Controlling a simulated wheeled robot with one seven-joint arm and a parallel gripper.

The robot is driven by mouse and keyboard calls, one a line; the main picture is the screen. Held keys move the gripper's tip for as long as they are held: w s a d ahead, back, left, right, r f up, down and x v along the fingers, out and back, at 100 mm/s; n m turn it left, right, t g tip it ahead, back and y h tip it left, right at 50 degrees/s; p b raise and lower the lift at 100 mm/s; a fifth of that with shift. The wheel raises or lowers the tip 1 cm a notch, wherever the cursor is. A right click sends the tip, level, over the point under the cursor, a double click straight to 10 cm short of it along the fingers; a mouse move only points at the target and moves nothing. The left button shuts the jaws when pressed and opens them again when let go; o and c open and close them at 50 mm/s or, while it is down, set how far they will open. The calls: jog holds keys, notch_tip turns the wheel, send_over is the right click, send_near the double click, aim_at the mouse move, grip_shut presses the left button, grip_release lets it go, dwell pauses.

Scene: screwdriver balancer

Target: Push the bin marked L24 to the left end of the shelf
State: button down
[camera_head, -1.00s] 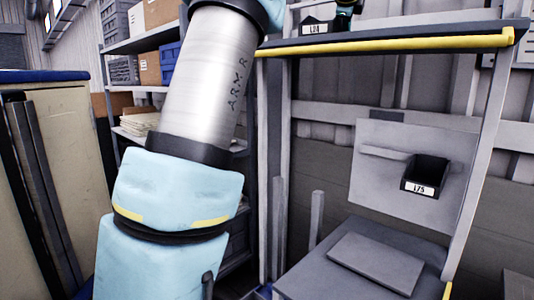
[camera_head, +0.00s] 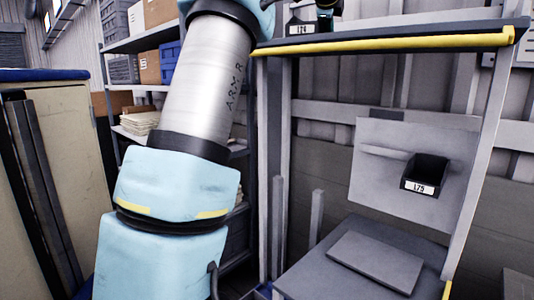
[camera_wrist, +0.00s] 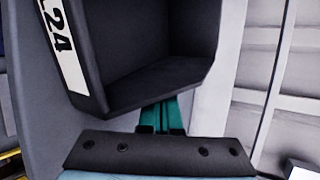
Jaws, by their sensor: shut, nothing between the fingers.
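The black bin marked L24 (camera_head: 301,29) stands on the yellow-edged shelf (camera_head: 400,40), near its left end. Its top is cut off by the head view's upper edge. In the wrist view the bin (camera_wrist: 140,50) fills the upper middle, with its white label reading 24 at the left. My gripper (camera_head: 326,12) is just right of the bin in the head view. In the wrist view its teal fingers (camera_wrist: 163,117) are together and empty, with their tips at the bin's side wall. They appear to touch it, though the contact is partly hidden.
A storage rack with boxes (camera_head: 140,70) stands behind my arm at the left. The shelf right of my gripper looks clear.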

jog(key=shift+w+a, duration=1.95)
jog(key=shift+a, duration=0.1)
jog(key=shift+s+d+r, duration=1)
jog(key=shift+s+d, duration=0.1)
